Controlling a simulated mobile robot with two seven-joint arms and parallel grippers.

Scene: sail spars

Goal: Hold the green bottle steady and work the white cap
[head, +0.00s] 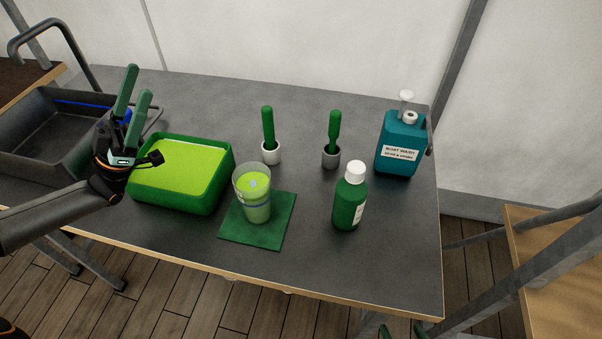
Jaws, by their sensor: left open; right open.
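The green bottle (349,205) stands upright on the grey table near its front right part. The white cap (355,170) sits on top of the bottle. My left gripper (138,82) is open and empty, its green fingers pointing up above the left side of the table, well away from the bottle. Only the green fingertips of my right gripper (401,329) show at the bottom edge, apart and empty, below the table's front edge; the rest is out of frame.
A teal pump bottle (401,145) stands behind the green bottle. A glass (252,195) stands on a green mat (270,232) to its left. Two green-handled tools (268,130) (333,135) stand in small cups. A green tub (180,194) and a dark sink (45,140) lie left.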

